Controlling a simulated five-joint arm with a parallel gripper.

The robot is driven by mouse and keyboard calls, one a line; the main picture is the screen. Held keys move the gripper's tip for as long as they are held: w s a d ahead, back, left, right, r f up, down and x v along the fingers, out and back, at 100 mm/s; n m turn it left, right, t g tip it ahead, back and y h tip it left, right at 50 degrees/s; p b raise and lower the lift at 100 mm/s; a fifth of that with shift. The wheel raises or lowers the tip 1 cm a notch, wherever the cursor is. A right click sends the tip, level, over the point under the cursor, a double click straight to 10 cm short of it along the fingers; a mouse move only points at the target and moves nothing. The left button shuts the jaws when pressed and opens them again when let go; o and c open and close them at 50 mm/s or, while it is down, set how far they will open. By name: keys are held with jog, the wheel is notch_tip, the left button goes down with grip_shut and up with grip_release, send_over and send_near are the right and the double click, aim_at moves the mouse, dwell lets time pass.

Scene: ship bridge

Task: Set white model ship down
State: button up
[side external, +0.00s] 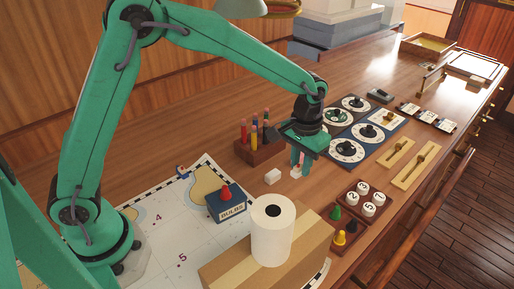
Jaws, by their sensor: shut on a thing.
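My gripper (300,160) points down over the wooden table, right of the pencil block. It is shut on a small white thing (296,172), which appears to be the white model ship. Only a little of it shows below the green fingers. I cannot tell whether it touches the table. A second small white block (272,176) lies on the table just to the left, apart from the gripper.
A pencil block (260,150) stands close behind left. Dial panels (347,150) lie to the right. Numbered white pieces (365,197) sit in a tray nearer right. A blue box (226,204) lies on the chart (157,236). A paper roll (272,235) stands on a carton (225,268).

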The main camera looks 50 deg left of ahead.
jog(key=w+d+r, duration=0.1)
jog(key=w+d, duration=0.1)
jog(key=d, duration=0.6)
jog(key=shift+w, duration=0.2)
send_over(320, 180)
notch_tip(320, 180, down, 7)
jog(key=shift+r, duration=0.1)
jog(key=shift+f, duration=2)
jog(key=shift+f, duration=0.1)
jog(key=o, duration=0.9)
jog(key=shift+o, duration=0.2)
